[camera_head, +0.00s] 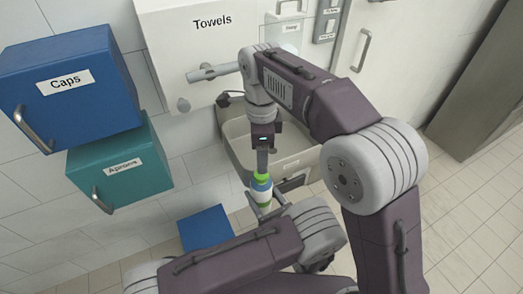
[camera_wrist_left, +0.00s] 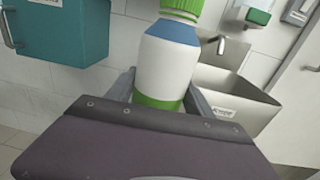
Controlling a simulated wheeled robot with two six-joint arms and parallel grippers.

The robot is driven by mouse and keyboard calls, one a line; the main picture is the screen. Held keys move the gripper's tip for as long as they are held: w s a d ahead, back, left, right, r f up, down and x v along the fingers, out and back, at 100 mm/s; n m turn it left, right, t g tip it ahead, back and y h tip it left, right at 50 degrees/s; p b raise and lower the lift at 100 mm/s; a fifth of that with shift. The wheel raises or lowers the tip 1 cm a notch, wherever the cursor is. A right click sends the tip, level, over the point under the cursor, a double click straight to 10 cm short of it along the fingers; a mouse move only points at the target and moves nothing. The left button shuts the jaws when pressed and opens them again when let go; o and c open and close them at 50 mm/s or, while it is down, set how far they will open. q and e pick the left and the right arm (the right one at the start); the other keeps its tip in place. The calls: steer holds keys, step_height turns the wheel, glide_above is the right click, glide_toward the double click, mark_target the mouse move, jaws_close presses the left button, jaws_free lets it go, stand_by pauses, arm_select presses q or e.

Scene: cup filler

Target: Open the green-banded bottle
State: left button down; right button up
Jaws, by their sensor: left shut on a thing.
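The green-banded bottle (camera_wrist_left: 165,65) has a white body, a blue shoulder, a green band low down and a green cap (camera_wrist_left: 182,8). My left gripper (camera_wrist_left: 161,98) is shut on the lower part of the bottle, one finger on each side. In the head view the bottle (camera_head: 262,194) stands about upright with its green cap on top. My right gripper (camera_head: 262,170) points down right at the cap. Whether its fingers are closed around the cap is hidden by the view angle. The cap's top is cut off in the left wrist view.
A sink basin (camera_head: 236,132) is behind the bottle. A blue Caps cabinet (camera_head: 90,112) and a teal Aprons cabinet (camera_head: 140,185) hang on the left wall. A white Towels cabinet (camera_head: 165,40) is at the back. A blue box-like object (camera_head: 205,229) is low, left of the bottle.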

glide_above(261, 192)
steer(key=w, duration=0.3)
step_height(261, 192, down, 7)
steer(key=shift+f, duration=0.1)
jaws_close()
steer(key=n, duration=0.3)
steer(key=shift+w+n, duration=0.1)
steer(key=shift+n, duration=0.2)
steer(key=n, duration=2.3)
steer(key=shift+a, duration=0.1)
steer(key=n, duration=0.9)
